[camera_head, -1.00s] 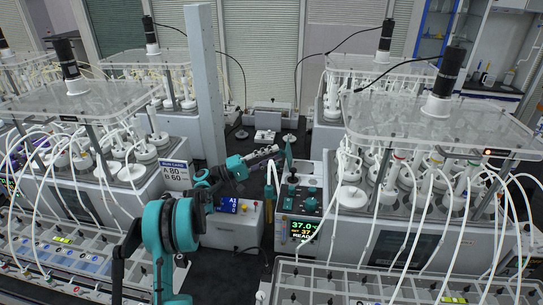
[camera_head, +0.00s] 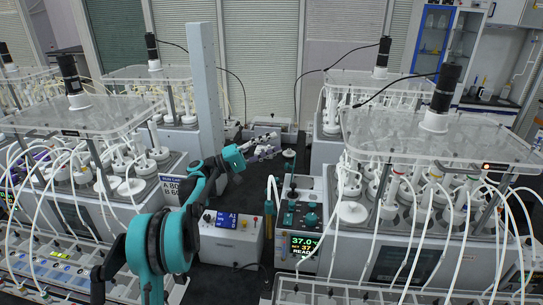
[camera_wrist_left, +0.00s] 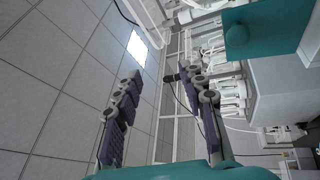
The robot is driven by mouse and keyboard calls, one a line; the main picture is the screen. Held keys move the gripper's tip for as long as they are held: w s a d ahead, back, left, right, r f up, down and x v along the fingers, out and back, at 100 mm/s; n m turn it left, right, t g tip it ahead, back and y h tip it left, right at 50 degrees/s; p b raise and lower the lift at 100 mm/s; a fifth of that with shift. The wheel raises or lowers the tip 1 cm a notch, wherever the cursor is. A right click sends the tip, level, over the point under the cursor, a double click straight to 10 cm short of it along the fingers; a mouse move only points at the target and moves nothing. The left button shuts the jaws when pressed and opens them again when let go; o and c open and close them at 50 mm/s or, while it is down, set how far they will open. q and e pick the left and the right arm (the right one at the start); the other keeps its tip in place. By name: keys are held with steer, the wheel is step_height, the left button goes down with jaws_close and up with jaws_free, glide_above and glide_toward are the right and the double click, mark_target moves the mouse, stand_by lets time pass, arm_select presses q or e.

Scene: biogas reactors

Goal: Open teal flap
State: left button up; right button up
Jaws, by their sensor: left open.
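A flat teal panel with a round teal knob (camera_wrist_left: 280,30) shows large at the upper right of the left wrist view, to the right of my fingers and apart from them. I take it for the teal flap. In the head view a thin upright teal piece (camera_head: 289,154) stands at the back of the grey control unit (camera_head: 311,185); I cannot tell whether it is the same part. My left gripper (camera_head: 264,146) is just left of this piece, its fingers spread and empty. The wrist view shows both open fingers (camera_wrist_left: 160,115). My right gripper is out of view.
The control unit has teal knobs and a lit 37.0 display (camera_head: 304,244). A white box with a blue screen (camera_head: 230,240) stands left of it. Reactor racks with clear lids and loose tubes (camera_head: 440,135) crowd both sides. A grey post (camera_head: 204,90) rises behind my left arm.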

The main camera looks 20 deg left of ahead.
arm_select(q)
steer(key=shift+w+d, duration=0.1)
steer(key=shift+w, duration=0.15)
